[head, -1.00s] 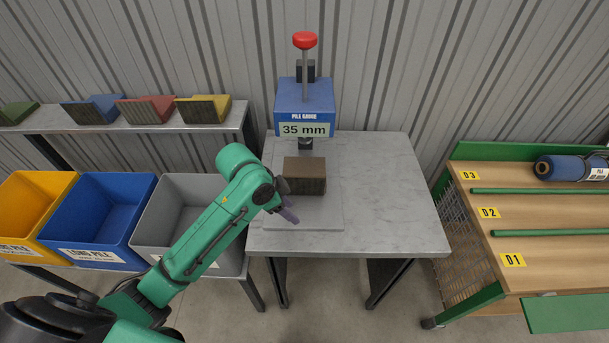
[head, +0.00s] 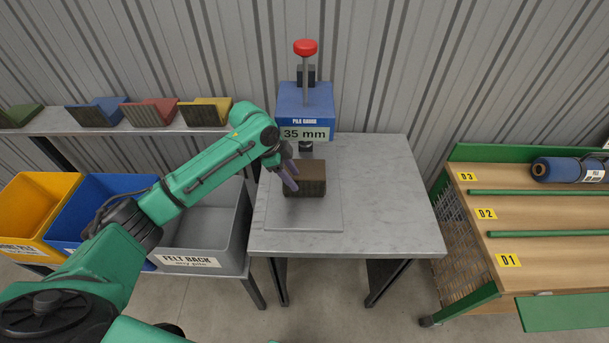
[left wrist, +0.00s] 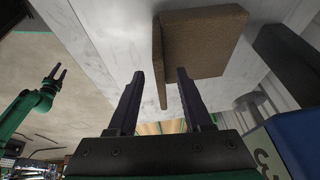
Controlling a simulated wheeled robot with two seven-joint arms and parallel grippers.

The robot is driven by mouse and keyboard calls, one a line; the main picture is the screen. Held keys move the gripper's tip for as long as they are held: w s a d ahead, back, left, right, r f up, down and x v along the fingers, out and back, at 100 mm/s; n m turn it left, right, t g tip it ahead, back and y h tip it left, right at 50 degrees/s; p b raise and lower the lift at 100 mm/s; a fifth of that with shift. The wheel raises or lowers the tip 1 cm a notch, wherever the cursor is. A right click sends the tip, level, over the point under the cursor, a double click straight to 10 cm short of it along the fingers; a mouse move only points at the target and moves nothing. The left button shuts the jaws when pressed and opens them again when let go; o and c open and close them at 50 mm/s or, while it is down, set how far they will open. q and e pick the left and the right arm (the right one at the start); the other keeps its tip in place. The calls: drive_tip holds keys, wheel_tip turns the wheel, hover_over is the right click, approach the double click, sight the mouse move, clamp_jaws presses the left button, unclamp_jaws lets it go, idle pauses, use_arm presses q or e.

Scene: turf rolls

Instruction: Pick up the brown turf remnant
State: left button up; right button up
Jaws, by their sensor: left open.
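In the left wrist view the remnant (left wrist: 205,45) shows as two brown slabs meeting at an angle, beyond the open fingers (left wrist: 160,95). I cannot tell whether they touch it. My right gripper (left wrist: 56,74) shows small at the left of that view, its fingers apart and empty.
The gauge reads 35 mm and stands right behind the remnant. Yellow (head: 35,205), blue (head: 85,215) and grey (head: 222,228) bins stand left of the table. A wooden rack (head: 540,215) with a blue roll (head: 568,169) stands right. The table's right side (head: 385,200) is clear.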

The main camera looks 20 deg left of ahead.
use_arm(q)
drive_tip(key=x, duration=0.3)
drive_tip(key=shift+w+d+f, duration=0.1)
drive_tip(key=shift+d+f, duration=0.05)
drive_tip(key=shift+f, duration=0.1)
clamp_jaws()
drive_tip(key=shift+r, duration=0.1)
